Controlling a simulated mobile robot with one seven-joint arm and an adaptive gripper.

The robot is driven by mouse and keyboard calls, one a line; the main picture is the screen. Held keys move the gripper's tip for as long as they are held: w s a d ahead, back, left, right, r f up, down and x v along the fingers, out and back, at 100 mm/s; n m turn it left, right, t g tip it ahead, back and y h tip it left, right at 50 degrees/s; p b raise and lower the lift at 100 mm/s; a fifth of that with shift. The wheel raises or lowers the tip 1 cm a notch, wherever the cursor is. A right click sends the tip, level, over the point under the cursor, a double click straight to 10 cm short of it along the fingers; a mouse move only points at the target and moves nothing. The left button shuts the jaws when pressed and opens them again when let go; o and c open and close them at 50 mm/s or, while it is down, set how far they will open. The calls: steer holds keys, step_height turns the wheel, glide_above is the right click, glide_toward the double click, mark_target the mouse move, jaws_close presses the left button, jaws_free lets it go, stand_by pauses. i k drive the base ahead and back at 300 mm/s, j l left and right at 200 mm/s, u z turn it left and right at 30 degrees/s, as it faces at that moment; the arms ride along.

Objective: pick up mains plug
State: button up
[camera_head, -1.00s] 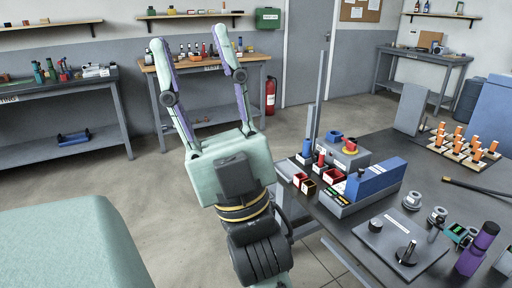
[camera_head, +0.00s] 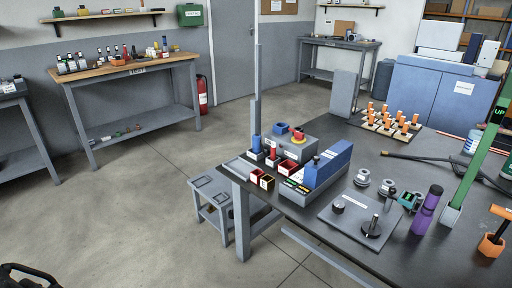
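A black cable (camera_head: 440,159) lies across the dark workbench (camera_head: 300,208) on the right. Its near-left end (camera_head: 385,154) is a small dark piece that could be the mains plug, but it is too small to tell. It lies apart from other things, in front of the board with orange pieces. My gripper is out of view. A black curved part, likely of my arm, shows at the lower left corner.
A blue-grey unit (camera_head: 329,166) and a grey plate with knobs (camera_head: 345,220) stand on the near bench. A purple bottle (camera_head: 426,212), a green upright bar (camera_head: 473,165) and an orange-handled item (camera_head: 491,245) stand right.

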mark_target(257, 149)
steer(key=i+j+z, duration=0.25)
steer(key=i+j, duration=0.25)
steer(key=i+j+z, duration=0.15)
steer(key=j, duration=0.3)
steer(key=i+j+z, duration=0.1)
steer(key=i+j, duration=0.2)
steer(key=i+j+z, duration=0.15)
steer(key=j, duration=0.3)
steer(key=i+j+z, duration=0.1)
steer(key=i+j, duration=0.15)
steer(key=j, duration=0.15)
steer(key=i+j+z, duration=0.15)
steer(key=j, duration=0.25)
